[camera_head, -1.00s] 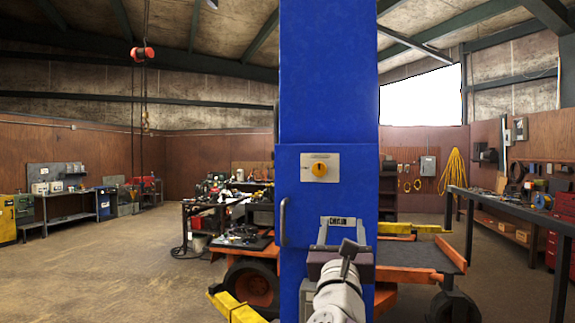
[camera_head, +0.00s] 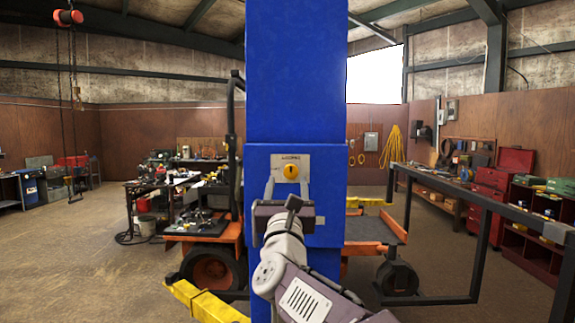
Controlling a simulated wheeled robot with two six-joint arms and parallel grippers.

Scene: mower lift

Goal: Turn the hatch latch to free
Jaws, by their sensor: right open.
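The hatch latch is a yellow knob (camera_head: 290,171) on a pale plate (camera_head: 281,160) with small lettering, on the front of the blue column (camera_head: 297,80). The lettering is too small to read surely. My right gripper (camera_head: 287,180) is in front of the column, just below the knob. Its two pale fingers point up, open, one to each side of the knob in the picture. I cannot tell whether they touch the plate. The gripper body hides the panel below. My left gripper is not in view.
An orange mower with a black wheel (camera_head: 213,268) stands behind the column, with yellow lift arms (camera_head: 203,302) low down. A dark metal frame (camera_head: 480,200) runs along the right. Open concrete floor (camera_head: 70,260) lies to the left.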

